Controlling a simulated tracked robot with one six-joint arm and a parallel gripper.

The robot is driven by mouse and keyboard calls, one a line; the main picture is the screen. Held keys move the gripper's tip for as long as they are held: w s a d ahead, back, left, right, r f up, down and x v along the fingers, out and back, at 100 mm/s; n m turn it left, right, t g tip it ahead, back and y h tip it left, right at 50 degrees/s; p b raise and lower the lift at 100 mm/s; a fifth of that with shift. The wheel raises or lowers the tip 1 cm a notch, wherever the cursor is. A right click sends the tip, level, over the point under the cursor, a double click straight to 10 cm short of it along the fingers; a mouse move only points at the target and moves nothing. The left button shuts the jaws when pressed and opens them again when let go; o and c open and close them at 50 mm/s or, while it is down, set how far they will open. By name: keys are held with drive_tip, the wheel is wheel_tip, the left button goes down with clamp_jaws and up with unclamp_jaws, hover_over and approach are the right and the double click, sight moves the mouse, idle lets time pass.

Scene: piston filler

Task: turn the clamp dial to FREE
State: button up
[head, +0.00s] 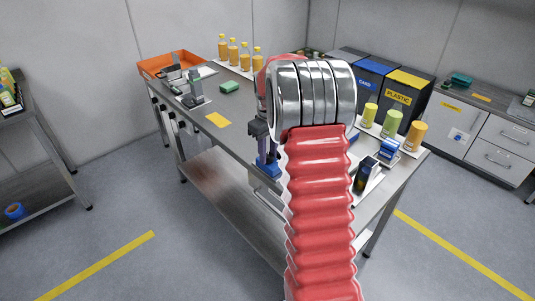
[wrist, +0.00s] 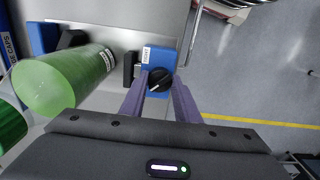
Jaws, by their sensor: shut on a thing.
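The clamp dial (wrist: 160,79) is a round black knob with a thin pale pointer line, on a blue block (wrist: 158,55) in the wrist view. The line slants from lower left to upper right. A small white label (wrist: 146,54) stands beside the dial, its print too small to read surely. My gripper (wrist: 160,86) has its two purple fingers on either side of the dial and is shut on it.
A green cylinder (wrist: 65,80) stands close left of the dial in the wrist view. In the head view the steel bench (head: 205,125) carries yellow bottles (head: 233,52), an orange tray (head: 172,63) and a green block (head: 229,87). Open floor (head: 130,205) lies in front.

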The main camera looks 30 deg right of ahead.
sight(268, 156)
drive_tip(key=shift+r, duration=0.1)
drive_tip(key=o, duration=1)
drive_tip(key=shift+o, duration=0.2)
wheel_tip(268, 156, up, 14)
drive_tip(key=shift+f, duration=0.2)
idle(0.6)
